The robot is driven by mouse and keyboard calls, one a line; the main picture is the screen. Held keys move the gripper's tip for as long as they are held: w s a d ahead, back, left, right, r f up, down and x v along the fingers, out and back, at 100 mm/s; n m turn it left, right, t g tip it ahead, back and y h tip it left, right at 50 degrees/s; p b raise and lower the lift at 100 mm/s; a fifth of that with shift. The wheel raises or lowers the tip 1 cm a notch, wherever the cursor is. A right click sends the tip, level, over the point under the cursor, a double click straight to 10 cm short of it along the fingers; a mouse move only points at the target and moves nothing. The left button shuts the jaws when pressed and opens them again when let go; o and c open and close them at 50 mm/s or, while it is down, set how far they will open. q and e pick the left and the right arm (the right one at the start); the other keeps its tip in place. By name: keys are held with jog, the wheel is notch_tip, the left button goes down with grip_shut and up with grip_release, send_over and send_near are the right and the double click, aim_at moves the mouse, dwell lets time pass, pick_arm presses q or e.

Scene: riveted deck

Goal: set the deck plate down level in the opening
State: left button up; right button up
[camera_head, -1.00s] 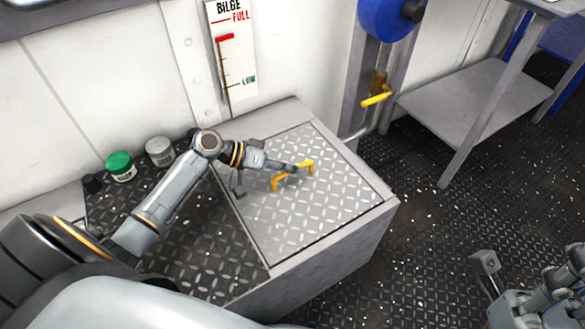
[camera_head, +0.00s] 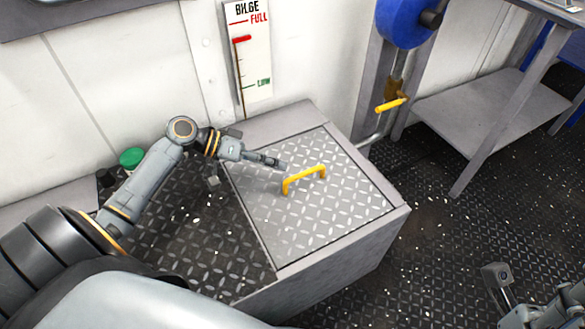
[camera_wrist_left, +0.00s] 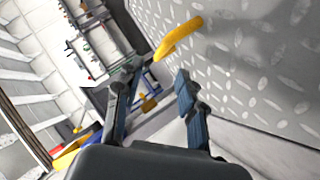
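The deck plate (camera_head: 315,215) is a grey diamond-tread square with a yellow handle (camera_head: 304,178). It lies in the frame on top of the grey box and looks level with the rim around it. My left gripper (camera_head: 281,166) is just left of the handle, apart from it. In the left wrist view the gripper (camera_wrist_left: 158,82) has its two fingers spread with nothing between them, and the yellow handle (camera_wrist_left: 180,38) is beyond the fingertips. The plate (camera_wrist_left: 245,60) fills the right of that view. My right gripper (camera_head: 500,290) is partly in view at the lower right, away from the plate.
A green-lidded jar (camera_head: 132,159) stands behind my left arm. A bilge gauge (camera_head: 249,55) is on the wall. A blue wheel (camera_head: 405,22) and a yellow lever (camera_head: 391,104) are at the back right, beside a grey shelf (camera_head: 480,110). The dark floor at right is clear.

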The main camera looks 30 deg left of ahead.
pick_arm(q)
jog(key=shift+v, duration=1.75)
